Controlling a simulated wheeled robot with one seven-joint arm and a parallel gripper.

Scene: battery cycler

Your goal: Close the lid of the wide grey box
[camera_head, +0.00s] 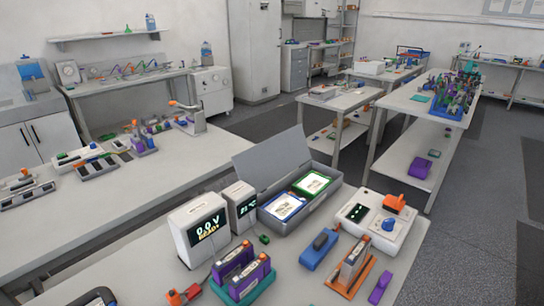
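The wide grey box (329,199) stands at the back of the near table. Its lid (272,160) is open, tilted up and back along the box's far left side. Inside the box lie a blue-edged item (283,206) and a green-edged item (313,182), both with white faces. Nothing shows above the rim in the path between the lid and the box. My gripper is not in view.
Two display units, a larger one (199,229) and a smaller one (240,206), stand left of the box. A white device (358,215) with an orange part is close on its right. Purple batteries in a teal holder (245,293), a blue block (316,252) and an orange holder (345,287) stand in front.

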